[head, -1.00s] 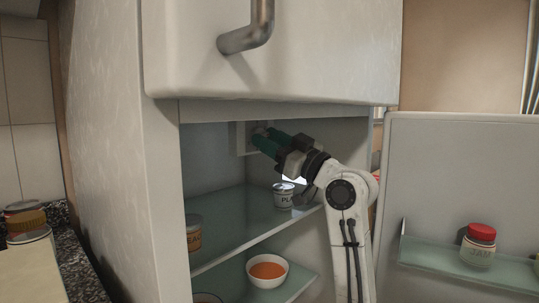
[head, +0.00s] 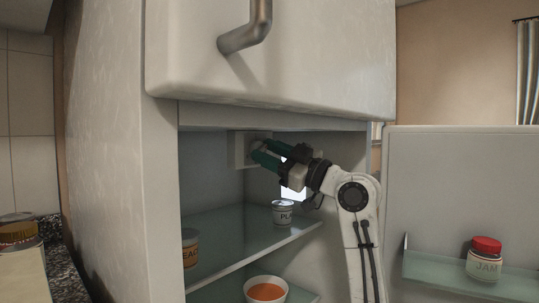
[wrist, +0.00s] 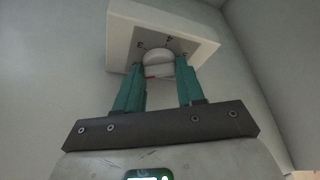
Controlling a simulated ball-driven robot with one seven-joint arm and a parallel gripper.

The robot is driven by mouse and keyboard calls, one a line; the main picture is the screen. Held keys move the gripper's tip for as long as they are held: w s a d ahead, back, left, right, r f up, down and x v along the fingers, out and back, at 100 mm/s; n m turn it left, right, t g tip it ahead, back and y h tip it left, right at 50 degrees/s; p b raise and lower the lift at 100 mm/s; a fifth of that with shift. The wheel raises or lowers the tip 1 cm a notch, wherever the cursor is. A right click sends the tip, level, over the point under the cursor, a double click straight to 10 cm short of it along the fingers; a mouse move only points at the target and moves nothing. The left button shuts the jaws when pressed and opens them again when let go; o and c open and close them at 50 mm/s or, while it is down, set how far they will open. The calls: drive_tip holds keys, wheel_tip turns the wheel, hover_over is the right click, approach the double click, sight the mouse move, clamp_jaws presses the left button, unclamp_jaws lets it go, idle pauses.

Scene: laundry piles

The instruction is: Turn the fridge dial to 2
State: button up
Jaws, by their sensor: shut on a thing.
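The fridge dial is a pale round knob (wrist: 158,64) on a white box on the fridge's inner wall, and the box (head: 238,150) also shows in the head view. In the wrist view, my gripper (wrist: 160,67) has one green finger on each side of the knob, shut on it. In the head view, my gripper (head: 257,153) reaches in from the right under the upper door, and its fingers hide most of the knob. Small dark marks ring the knob and a reddish mark shows near its lower edge. I cannot tell surely which number it points to.
Below my gripper, a glass shelf (head: 225,232) holds a can (head: 283,212) and an orange-labelled jar (head: 190,248). A bowl of orange food (head: 266,291) stands lower. The open door (head: 455,185) at right carries a red-lidded jam jar (head: 485,259). The upper door (head: 270,65) hangs close above.

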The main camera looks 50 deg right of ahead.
drive_tip(key=o, duration=1)
drive_tip(key=shift+o, duration=0.2)
drive_tip(key=v, duration=1)
drive_tip(key=shift+s+f+p, duration=0.15)
drive_tip(key=shift+s+p, duration=0.2)
